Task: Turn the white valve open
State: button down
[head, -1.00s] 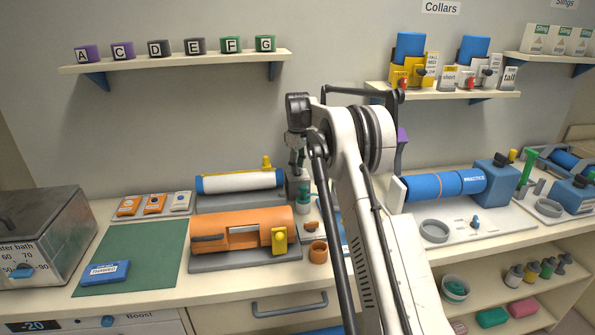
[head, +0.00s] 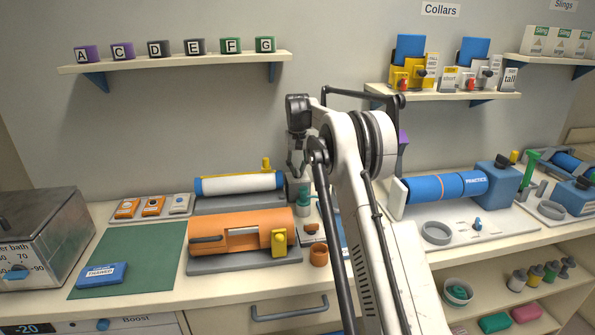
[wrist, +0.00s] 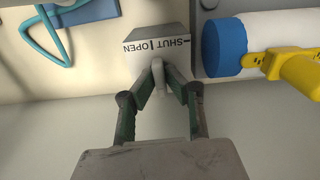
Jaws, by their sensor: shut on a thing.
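The white valve's small pale lever (wrist: 158,72) shows in the wrist view in front of a white label plate (wrist: 150,36) marked SHUT and OPEN, upside down in this picture. The lever stands near the dividing line between the two words. My gripper (wrist: 161,84) is shut on the lever, with a greenish finger on each side. In the head view my gripper (head: 299,168) is over the bench, right of the white cylinder with blue ends. The valve is too small and covered to make out there.
The white cylinder (head: 240,182) with a yellow clip lies close beside my gripper. An orange cylinder (head: 235,232) lies in front of it. A teal item (head: 304,198) stands just below my gripper. The green mat (head: 140,255) is mostly clear.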

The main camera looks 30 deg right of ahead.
aim_at(298, 169)
jog(key=shift+m, duration=0.3)
dwell(0.4)
jog(key=c, duration=1.8)
grip_release()
notch_tip(298, 169, up, 8)
jog(key=shift+f, duration=0.2)
